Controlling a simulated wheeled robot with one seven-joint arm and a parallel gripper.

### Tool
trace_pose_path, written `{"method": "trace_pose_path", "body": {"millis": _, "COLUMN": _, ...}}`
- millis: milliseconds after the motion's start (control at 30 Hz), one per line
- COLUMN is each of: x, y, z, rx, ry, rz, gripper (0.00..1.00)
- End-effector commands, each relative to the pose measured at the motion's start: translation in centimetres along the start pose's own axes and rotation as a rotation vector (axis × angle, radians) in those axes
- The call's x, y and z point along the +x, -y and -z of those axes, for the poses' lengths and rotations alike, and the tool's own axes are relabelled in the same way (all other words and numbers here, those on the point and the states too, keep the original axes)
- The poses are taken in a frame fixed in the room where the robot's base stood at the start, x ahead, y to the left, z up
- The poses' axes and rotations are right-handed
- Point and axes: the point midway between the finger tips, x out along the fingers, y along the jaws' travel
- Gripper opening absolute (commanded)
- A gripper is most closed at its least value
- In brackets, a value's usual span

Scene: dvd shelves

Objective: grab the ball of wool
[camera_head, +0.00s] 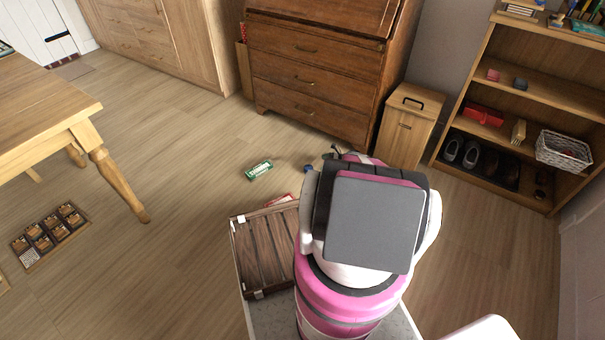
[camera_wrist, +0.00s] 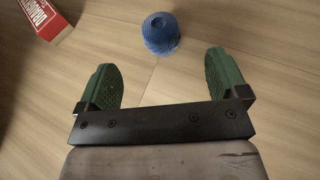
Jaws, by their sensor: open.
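A blue ball of wool (camera_wrist: 160,33) lies on the wooden floor in the wrist view, beyond my fingertips and roughly centred between them. In the head view a small part of the blue ball (camera_head: 308,169) shows beside my arm; the arm hides what is around it. My gripper (camera_wrist: 163,75) has two green fingers spread wide apart with nothing between them. The ball is apart from both fingers. In the head view my own arm covers most of the gripper.
A red and white box (camera_wrist: 45,17) lies left of the ball. A green box (camera_head: 258,170) lies on the floor farther left. A wooden crate (camera_head: 236,262) is beside my arm. A dresser (camera_head: 315,75), a wooden bin (camera_head: 408,125) and a shelf (camera_head: 530,95) stand behind.

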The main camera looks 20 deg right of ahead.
Motion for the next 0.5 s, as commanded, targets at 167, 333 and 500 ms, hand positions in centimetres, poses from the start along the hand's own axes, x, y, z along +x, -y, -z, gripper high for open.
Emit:
{"method": "trace_pose_path", "body": {"millis": 167, "x": 0.9, "y": 0.2, "z": 0.5, "rx": 0.015, "ry": 0.009, "rz": 0.008, "gripper": 0.92}}
{"method": "trace_pose_path", "body": {"millis": 333, "x": 3.4, "y": 0.2, "z": 0.4, "rx": 0.012, "ry": 0.008, "rz": 0.006, "gripper": 0.92}}
{"method": "trace_pose_path", "body": {"millis": 500, "x": 5.4, "y": 0.2, "z": 0.4, "rx": 0.011, "ry": 0.007, "rz": 0.007, "gripper": 0.92}}
